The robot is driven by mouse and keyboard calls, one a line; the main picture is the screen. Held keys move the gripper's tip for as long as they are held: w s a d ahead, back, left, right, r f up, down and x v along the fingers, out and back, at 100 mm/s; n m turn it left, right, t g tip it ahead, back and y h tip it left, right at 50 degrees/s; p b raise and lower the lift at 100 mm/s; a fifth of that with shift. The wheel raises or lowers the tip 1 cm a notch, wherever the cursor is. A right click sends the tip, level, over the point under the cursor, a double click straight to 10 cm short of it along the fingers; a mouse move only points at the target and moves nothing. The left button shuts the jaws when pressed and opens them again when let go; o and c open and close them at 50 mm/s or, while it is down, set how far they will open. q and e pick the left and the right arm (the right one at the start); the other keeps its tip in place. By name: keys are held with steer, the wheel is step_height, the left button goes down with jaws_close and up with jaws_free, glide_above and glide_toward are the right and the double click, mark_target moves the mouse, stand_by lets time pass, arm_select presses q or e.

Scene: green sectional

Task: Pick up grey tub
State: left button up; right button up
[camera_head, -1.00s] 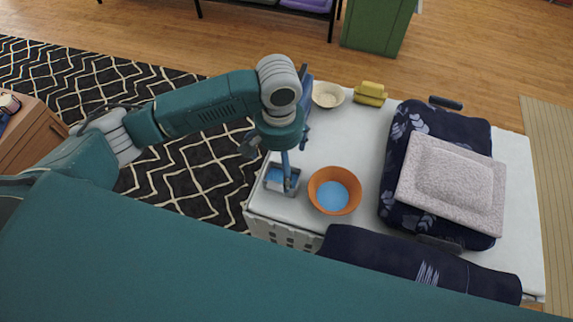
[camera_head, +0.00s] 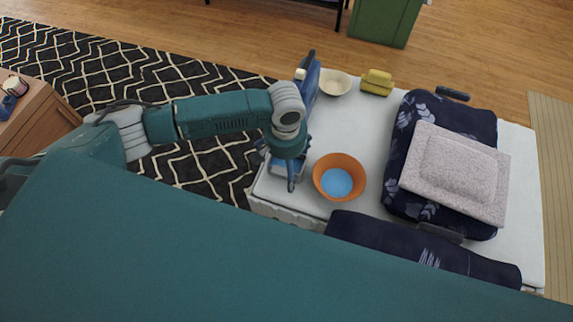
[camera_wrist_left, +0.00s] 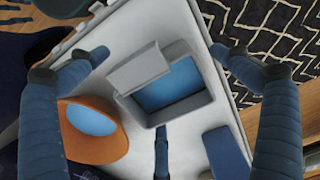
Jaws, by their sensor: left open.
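The grey tub (camera_wrist_left: 203,99), square with a blue inside and a raised flap or wall on one side, sits near the edge of the white table. In the head view the tub (camera_head: 275,172) is mostly hidden under my left gripper (camera_head: 280,165). In the left wrist view my left gripper (camera_wrist_left: 158,52) is open, with one blue finger on each side of the tub and clear gaps between. It holds nothing. My right gripper is not in view.
An orange bowl (camera_head: 325,178) with a blue inside stands close to the right of the tub. A blue upright object (camera_head: 309,82), a cream bowl (camera_head: 336,83) and a yellow object (camera_head: 377,82) are farther back.

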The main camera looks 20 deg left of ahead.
arm_select(q)
steer(key=c, duration=1.2)
steer(key=shift+r, duration=0.15)
step_height(320, 180, up, 20)
steer(key=shift+f+p, duration=0.1)
steer(key=shift+p, duration=0.25)
steer(key=c, duration=0.5)
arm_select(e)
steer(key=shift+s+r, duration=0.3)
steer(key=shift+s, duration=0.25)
